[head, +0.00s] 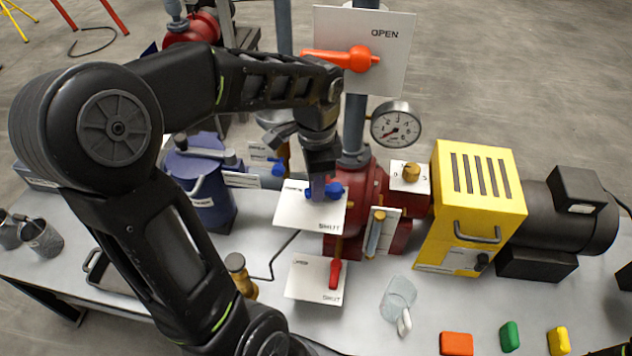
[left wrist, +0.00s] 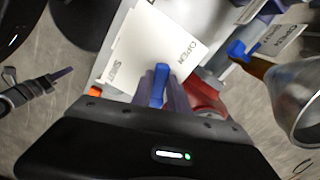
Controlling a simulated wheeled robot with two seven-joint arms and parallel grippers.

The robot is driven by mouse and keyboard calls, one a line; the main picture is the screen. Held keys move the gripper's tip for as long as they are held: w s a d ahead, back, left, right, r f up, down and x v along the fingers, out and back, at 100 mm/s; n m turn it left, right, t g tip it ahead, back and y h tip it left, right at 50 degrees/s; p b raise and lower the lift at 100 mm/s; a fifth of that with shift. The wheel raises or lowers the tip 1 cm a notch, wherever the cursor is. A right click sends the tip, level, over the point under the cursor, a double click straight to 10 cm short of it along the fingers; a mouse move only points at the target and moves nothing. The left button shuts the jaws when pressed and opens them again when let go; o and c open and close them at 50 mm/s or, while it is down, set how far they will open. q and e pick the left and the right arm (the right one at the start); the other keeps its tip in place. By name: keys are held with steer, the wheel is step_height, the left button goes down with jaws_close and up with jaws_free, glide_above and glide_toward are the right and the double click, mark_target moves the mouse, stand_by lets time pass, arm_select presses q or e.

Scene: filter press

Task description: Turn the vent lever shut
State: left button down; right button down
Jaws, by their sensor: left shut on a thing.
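A blue lever (head: 335,189) sits at a white plate (head: 296,212) marked OPEN and SHUT. My left gripper (head: 318,188) reaches down over the plate and is shut on this blue lever. In the left wrist view the blue lever (left wrist: 159,84) stands between my left fingers (left wrist: 163,92), with OPEN on the plate to its right and SHUT to its left. The lever's exact angle is partly hidden by the fingers. None of the plates shows a readable word for the vent. My right gripper is not in view.
An orange lever (head: 345,57) is at an OPEN plate above. A red lever (head: 335,273) is at a SHUT plate below. A second blue handle (head: 279,167) is behind my gripper. A gauge (head: 396,124) and a yellow housing (head: 480,203) stand to the right.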

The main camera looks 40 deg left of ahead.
mark_target(334, 197)
arm_select(q)
steer(key=n, duration=0.1)
steer(key=n+b, duration=0.1)
steer(key=n, duration=0.1)
steer(key=shift+s+d, duration=0.3)
steer(key=shift+d, duration=0.1)
steer(key=shift+w+d+n+b, duration=0.1)
steer(key=shift+d+n+b, duration=0.45)
steer(key=shift+n, duration=1.3)
steer(key=shift+s+d+n+b, duration=0.1)
steer(key=shift+d+n+b, duration=0.5)
steer(key=shift+n, duration=1.2)
steer(key=shift+w+d+n+b, duration=0.1)
steer(key=shift+d+n+b, duration=0.45)
steer(key=shift+n, duration=1.3)
steer(key=shift+d, duration=0.2)
steer(key=c, duration=1.3)
jaws_free()
